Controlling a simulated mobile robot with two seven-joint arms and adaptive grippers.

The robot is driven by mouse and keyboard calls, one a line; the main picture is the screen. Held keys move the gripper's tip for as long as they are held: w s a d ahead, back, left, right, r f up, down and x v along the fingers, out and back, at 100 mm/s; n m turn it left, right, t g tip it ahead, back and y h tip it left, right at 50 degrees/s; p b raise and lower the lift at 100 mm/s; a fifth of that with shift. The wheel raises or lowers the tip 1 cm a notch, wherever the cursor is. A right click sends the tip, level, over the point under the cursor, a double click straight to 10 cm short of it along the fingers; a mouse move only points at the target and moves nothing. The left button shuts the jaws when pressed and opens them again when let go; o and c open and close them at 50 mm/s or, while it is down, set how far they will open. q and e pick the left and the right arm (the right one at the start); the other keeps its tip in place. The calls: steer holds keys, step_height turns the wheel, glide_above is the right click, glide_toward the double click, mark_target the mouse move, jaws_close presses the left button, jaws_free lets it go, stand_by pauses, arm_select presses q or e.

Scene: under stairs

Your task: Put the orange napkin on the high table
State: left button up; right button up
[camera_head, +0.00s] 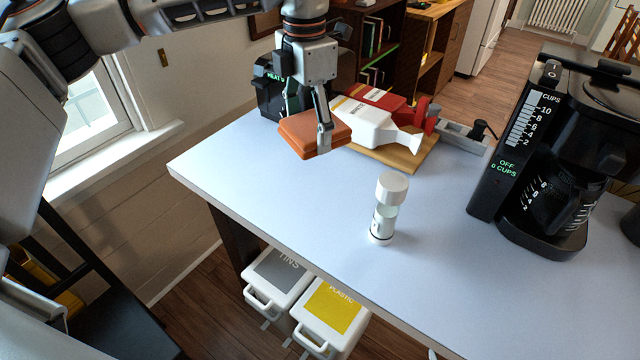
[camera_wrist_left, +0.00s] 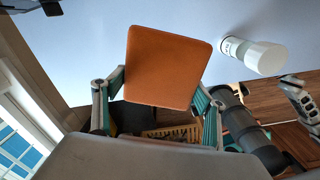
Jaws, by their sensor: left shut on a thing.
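The orange napkin (camera_head: 312,134) is a folded, flat square, held above the far left part of the white high table (camera_head: 285,195). My left gripper (camera_head: 312,128) comes down from above and is shut on the napkin, with a finger on its side. In the left wrist view the napkin (camera_wrist_left: 166,67) sits between the two fingers of the gripper (camera_wrist_left: 158,105), with the table surface (camera_wrist_left: 90,40) beyond it. I cannot tell the exact gap between napkin and table.
A white cylindrical bottle (camera_head: 386,210) stands near the table's front edge. A wooden board (camera_head: 405,155) with white and red bottles lies behind the napkin. A black coffee maker (camera_head: 545,150) stands at right. Two bins (camera_head: 330,312) are below. The table's left front is clear.

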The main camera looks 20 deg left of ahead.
mark_target(310, 196)
arm_select(q)
step_height(310, 196, down, 16)
steer(key=shift+r+p, duration=0.1)
steer(key=shift+p, duration=0.3)
steer(key=o, duration=1.6)
steer(key=shift+r, duration=0.2)
step_height(310, 196, up, 12)
steer(key=shift+f+b, duration=0.15)
steer(key=shift+b, duration=0.35)
steer(key=shift+f, duration=0.1)
